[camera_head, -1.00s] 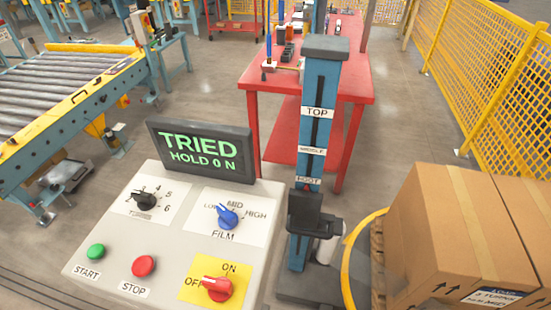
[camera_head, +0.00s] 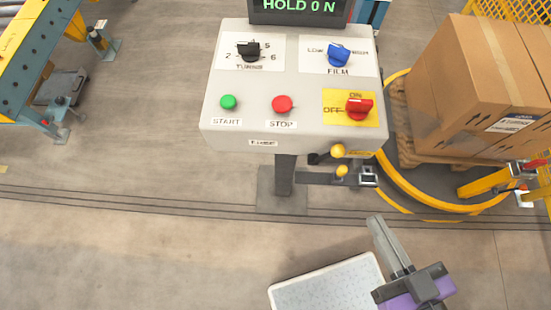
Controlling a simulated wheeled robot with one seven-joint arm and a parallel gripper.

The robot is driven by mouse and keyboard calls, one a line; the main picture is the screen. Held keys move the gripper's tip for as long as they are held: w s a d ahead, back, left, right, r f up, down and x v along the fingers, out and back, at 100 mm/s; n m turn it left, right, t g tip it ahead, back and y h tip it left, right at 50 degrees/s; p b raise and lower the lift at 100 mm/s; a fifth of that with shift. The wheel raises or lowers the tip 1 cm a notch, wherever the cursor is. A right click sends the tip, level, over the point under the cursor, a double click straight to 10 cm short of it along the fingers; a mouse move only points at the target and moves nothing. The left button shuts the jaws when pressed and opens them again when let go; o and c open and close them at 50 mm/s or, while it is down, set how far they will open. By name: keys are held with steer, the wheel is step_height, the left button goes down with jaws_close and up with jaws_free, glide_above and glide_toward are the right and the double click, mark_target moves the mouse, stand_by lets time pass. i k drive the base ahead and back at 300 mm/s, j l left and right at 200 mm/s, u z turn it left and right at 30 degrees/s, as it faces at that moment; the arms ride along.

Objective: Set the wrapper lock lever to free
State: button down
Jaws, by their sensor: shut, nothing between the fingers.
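Under the front edge of the wrapper control panel (camera_head: 215,132), a short dark lever with a yellow knob (camera_head: 338,150) sticks out near the post. Just below it, a smaller yellow knob (camera_head: 341,170) sits by a dark bar that runs right to a metal bracket (camera_head: 368,176). I cannot tell which of these is the lock lever, and no free or locked mark is readable. My gripper (camera_head: 378,222), grey with purple behind it, is at the bottom right, below and apart from these knobs. Its long narrow fingers look shut and empty.
The panel carries a green start button (camera_head: 228,102), a red stop button (camera_head: 282,104), a red switch (camera_head: 360,108) and a blue film knob (camera_head: 339,55). A yellow ring (camera_head: 400,196) and boxes (camera_head: 470,75) stand right.

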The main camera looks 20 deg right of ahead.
mark_target(337, 150)
steer(key=k+j+z, duration=0.2)
steer(key=k+j, duration=0.3)
steer(key=k, duration=0.15)
steer(key=i+j+z, duration=0.15)
steer(key=i+j, duration=0.2)
steer(key=i+j+z, duration=0.15)
steer(key=i+j, duration=0.15)
steer(key=i+j+z, duration=0.2)
steer(key=j, duration=0.35)
steer(key=k+l, duration=0.6)
steer(key=k, duration=0.25)
